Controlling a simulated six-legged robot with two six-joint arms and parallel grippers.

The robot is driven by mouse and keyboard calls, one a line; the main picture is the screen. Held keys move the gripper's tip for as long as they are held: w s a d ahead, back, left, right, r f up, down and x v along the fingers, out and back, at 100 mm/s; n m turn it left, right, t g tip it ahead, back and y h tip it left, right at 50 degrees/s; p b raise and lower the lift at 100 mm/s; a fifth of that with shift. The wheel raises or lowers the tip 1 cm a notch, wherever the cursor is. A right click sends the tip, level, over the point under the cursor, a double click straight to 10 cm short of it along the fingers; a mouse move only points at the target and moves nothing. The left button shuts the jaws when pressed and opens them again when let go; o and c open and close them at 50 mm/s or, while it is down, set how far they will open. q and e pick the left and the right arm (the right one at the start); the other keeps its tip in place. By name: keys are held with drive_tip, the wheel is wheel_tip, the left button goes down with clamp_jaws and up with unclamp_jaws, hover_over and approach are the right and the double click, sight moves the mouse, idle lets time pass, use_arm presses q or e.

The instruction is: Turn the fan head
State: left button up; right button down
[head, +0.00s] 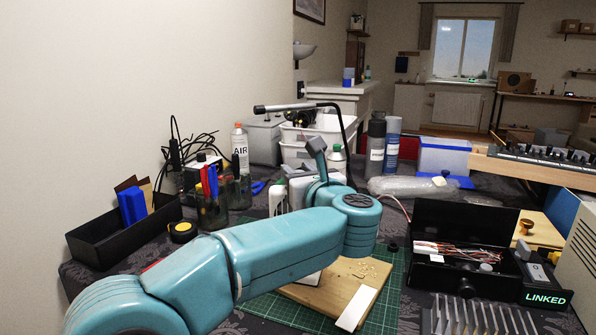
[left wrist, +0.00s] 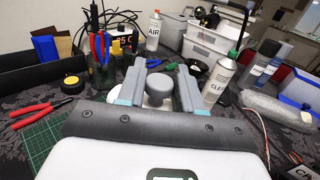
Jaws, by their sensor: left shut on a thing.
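My left arm reaches in from the left in the head view, and its gripper (head: 316,146) is partly hidden behind the arm. In the left wrist view the two grey fingers of the left gripper (left wrist: 160,78) stand on either side of a grey rounded knob-like piece (left wrist: 158,90). I take this piece to be the fan head, and the gripper is shut on it. A pale base shows beneath it, mostly hidden by the gripper. In the head view the fan head is hidden by my arm. My right gripper is not in view.
A green cutting mat (head: 386,304) with a wooden board (head: 335,292) lies below my arm. An open black box of wires (head: 450,272) stands right. Pen cups (head: 211,212), a black tray (head: 106,240) and an air can (head: 240,150) stand left. White bins (head: 322,135) are behind.

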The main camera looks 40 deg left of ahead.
use_arm(q)
drive_tip(key=shift+w+n+g+y+p, duration=0.15)
drive_tip(key=shift+n+g+y+p, duration=0.3)
drive_tip(key=shift+n+g+y, duration=0.55)
drive_tip(key=n+g+p, duration=0.1)
drive_tip(key=g, duration=0.2)
drive_tip(key=shift+r+n, duration=0.15)
drive_tip(key=shift+n, duration=0.15)
drive_tip(key=n+g+p, duration=0.2)
drive_tip(key=g+p, duration=0.1)
drive_tip(key=n+g+y+p, duration=0.1)
drive_tip(key=n+g+p, duration=0.1)
drive_tip(key=g+p, duration=0.1)
drive_tip(key=shift+r+g+p, duration=0.1)
drive_tip(key=shift+g+p, duration=0.3)
drive_tip(key=shift+p, duration=0.1)
drive_tip(key=shift+f+n+g+p, duration=0.25)
drive_tip(key=shift+n+g+p, duration=0.65)
drive_tip(key=shift+g+p, duration=0.2)
drive_tip(key=o, duration=1)
drive_tip(key=shift+c, duration=0.2)
